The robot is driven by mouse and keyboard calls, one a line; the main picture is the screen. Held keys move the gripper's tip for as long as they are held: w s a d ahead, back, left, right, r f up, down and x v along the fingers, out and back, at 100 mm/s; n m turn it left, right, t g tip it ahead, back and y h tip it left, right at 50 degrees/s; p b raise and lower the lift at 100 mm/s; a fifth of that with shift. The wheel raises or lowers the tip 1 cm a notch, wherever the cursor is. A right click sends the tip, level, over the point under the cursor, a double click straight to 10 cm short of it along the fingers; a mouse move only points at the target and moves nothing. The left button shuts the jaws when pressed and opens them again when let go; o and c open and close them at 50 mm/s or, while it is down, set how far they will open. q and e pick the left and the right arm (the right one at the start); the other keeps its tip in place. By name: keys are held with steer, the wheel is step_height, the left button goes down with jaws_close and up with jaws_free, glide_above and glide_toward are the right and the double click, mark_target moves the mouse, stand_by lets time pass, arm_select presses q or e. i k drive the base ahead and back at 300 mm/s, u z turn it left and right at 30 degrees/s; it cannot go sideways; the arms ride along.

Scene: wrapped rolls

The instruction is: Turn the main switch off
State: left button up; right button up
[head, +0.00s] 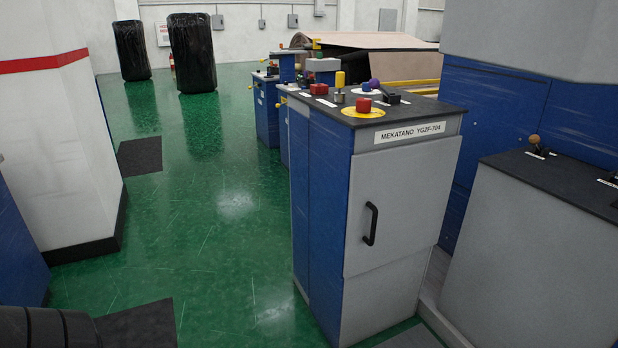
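A grey and blue control console (404,196) labelled "MEKATANO YG2F-704" stands right of centre. On its dark top are a red button on a yellow disc (363,106), a black switch (389,96), a purple knob (374,83), a yellow cylinder (340,79), a small grey knob (340,97) and another red button (318,89). The labels by these controls are too small to read, so I cannot tell which is the main switch or how it is set. Neither of my grippers is in view.
A second console with a brown-knobbed lever (535,143) stands at the right. Lower blue consoles (266,105) stand behind. A white and blue machine (60,140) borders the left. Two black-wrapped rolls (192,55) stand at the back. The green floor (205,235) between is open.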

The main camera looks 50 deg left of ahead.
mark_target(363, 106)
steer(key=u, duration=2.6)
steer(key=i, duration=3)
steer(key=z, duration=2.6)
